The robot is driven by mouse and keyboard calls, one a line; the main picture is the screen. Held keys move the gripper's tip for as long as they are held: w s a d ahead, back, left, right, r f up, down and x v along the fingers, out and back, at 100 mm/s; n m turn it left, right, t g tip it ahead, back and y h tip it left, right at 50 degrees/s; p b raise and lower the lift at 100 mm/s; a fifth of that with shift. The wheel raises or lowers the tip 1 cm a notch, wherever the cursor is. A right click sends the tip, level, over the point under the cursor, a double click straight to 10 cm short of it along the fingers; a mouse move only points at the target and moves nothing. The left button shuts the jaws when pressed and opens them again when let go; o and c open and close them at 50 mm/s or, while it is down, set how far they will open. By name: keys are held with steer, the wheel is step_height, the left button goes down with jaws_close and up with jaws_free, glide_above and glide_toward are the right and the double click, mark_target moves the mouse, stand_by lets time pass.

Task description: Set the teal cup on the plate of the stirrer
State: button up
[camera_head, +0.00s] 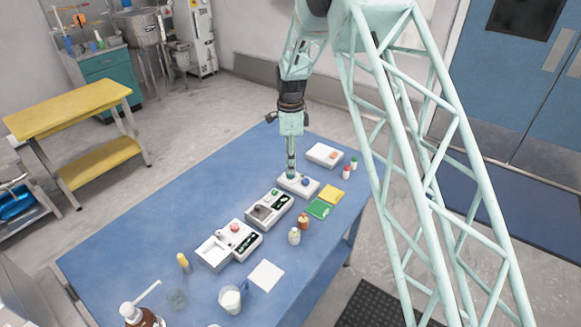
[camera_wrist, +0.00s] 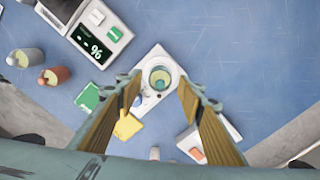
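The stirrer (camera_head: 298,186) is a small white box with a dark blue knob. It stands on the blue table, and in the wrist view it is partly behind my fingers (camera_wrist: 150,103). The teal cup (camera_wrist: 160,79) is seen from above, a round vessel with a pale rim and teal inside, over the round plate area of the stirrer. It looks upright; the plate beneath is hidden. My gripper (camera_head: 291,172) points down just above the stirrer. In the wrist view my gripper (camera_wrist: 161,88) is open, with a finger on each side of the cup and gaps between.
A scale with a display (camera_wrist: 88,40) stands beside the stirrer. A green pad (camera_head: 318,208), a yellow pad (camera_head: 331,194) and small bottles (camera_head: 294,236) lie or stand nearby. A white box (camera_head: 324,154) is behind. The table's left side (camera_head: 170,200) is clear.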

step_height(320, 180, up, 9)
steer(key=shift+p, duration=0.35)
stand_by(0.7)
steer(key=shift+r, duration=0.1)
